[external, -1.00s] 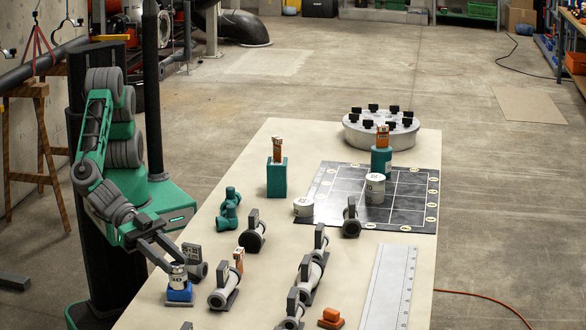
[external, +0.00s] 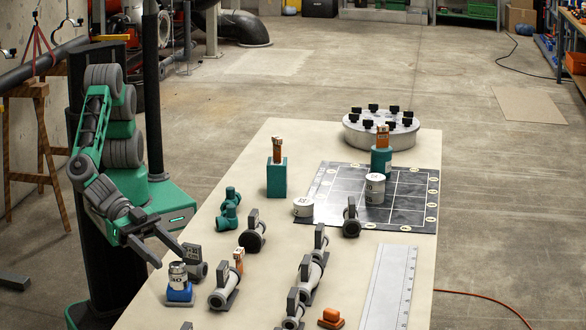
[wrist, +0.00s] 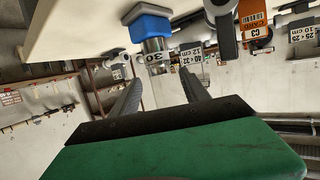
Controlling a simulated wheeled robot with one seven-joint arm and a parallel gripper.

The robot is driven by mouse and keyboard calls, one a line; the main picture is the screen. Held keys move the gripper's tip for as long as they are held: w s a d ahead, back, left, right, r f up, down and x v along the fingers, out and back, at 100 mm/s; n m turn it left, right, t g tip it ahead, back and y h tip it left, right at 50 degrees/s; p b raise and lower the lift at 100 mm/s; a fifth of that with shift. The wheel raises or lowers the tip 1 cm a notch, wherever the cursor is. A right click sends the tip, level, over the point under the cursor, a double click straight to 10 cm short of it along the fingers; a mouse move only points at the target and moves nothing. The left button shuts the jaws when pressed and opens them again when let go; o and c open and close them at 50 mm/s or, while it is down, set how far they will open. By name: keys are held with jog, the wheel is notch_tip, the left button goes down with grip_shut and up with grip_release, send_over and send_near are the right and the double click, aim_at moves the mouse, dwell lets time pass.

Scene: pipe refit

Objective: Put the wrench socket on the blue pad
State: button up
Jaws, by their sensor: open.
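The wrench socket (external: 178,275) is a silver cylinder with a pale label. It stands upright on the blue pad (external: 180,293), a small blue block at the near left of the table. The upside-down wrist view shows the socket (wrist: 153,48), marked 30, against the blue pad (wrist: 148,23). My gripper (external: 171,260) is open and empty, just above and behind the socket in the external view. In the wrist view its fingers (wrist: 160,76) are spread apart, with the socket beyond their tips.
Grey pipe fittings (external: 225,289) and an orange-brown labelled piece (external: 239,258) stand right of the pad. A small orange part (external: 331,318) and a ruler (external: 388,290) lie farther right. A black grid mat (external: 335,205) and round rack (external: 382,130) are farther back.

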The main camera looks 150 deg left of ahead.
jog(key=v, duration=1)
jog(key=s+a+f+g, duration=0.2)
jog(key=a, duration=0.2)
jog(key=s+a+f+g, duration=0.2)
jog(key=a, duration=0.3)
jog(key=s+a+f+g, duration=0.2)
jog(key=s+a, duration=0.1)
jog(key=a, duration=0.1)
jog(key=shift+s+a+h, duration=0.1)
jog(key=shift+a+h, duration=0.1)
jog(key=shift+h, duration=0.1)
jog(key=s+a, duration=0.1)
jog(key=s, duration=0.1)
jog(key=s+a+f+g, duration=0.1)
jog(key=s, duration=0.1)
jog(key=s+a+f+g+h, duration=0.1)
jog(key=s, duration=0.1)
jog(key=shift+s, duration=0.2)
jog(key=s+f+m+g+h, duration=0.2)
jog(key=s+m+g, duration=0.1)
jog(key=s, duration=1)
jog(key=shift+a+f+g, duration=0.15)
jog(key=shift+f+g, duration=0.05)
jog(key=shift+g, duration=0.3)
